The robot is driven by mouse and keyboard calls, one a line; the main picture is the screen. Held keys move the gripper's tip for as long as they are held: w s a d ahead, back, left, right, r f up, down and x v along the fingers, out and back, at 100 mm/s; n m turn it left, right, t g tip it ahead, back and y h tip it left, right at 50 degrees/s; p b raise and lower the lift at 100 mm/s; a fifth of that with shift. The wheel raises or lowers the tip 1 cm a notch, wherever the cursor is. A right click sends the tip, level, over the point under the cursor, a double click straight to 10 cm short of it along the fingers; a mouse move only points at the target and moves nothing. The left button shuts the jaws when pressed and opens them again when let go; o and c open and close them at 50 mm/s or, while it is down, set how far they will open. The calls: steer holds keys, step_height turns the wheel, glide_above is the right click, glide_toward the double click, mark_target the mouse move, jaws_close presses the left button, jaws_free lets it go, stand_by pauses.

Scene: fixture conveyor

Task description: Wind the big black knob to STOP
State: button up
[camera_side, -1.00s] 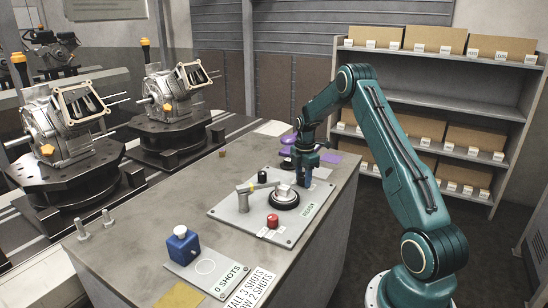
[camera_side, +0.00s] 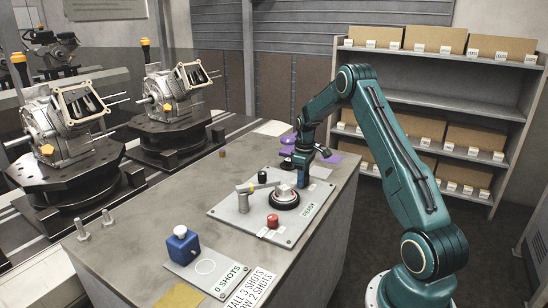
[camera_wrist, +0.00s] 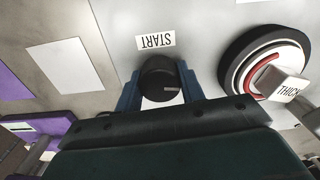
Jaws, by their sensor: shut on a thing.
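My gripper (camera_wrist: 160,88) is shut on a black round knob (camera_wrist: 158,75), with one blue finger on each side of it. The knob carries a small pale mark and sits beside an upside-down START label (camera_wrist: 155,41). In the side view my gripper (camera_side: 303,184) points down at the back right of the grey panel (camera_side: 230,207) and hides the held knob. A wide black-rimmed dial (camera_wrist: 229,49) with red and white rings stands to the right in the wrist view. The dial (camera_side: 284,203) also shows in the side view. I see no STOP label.
A block marked THICK (camera_wrist: 286,88) sits on the dial. A red button (camera_side: 273,221), a black knob (camera_side: 262,177) and a grey lever post (camera_side: 243,202) stand on the panel. A blue box (camera_side: 183,246) is at the front. Purple items (camera_side: 288,140) lie behind my gripper.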

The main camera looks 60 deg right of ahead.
steer(key=m, duration=0.4)
steer(key=shift+m, duration=0.4)
steer(key=m, duration=0.4)
steer(key=shift+m, duration=0.3)
steer(key=m, duration=0.4)
steer(key=shift+r+m, duration=0.1)
steer(key=shift+m, duration=2.3)
steer(key=o, duration=1)
steer(key=shift+c, duration=0.2)
step_height(320, 180, up, 14)
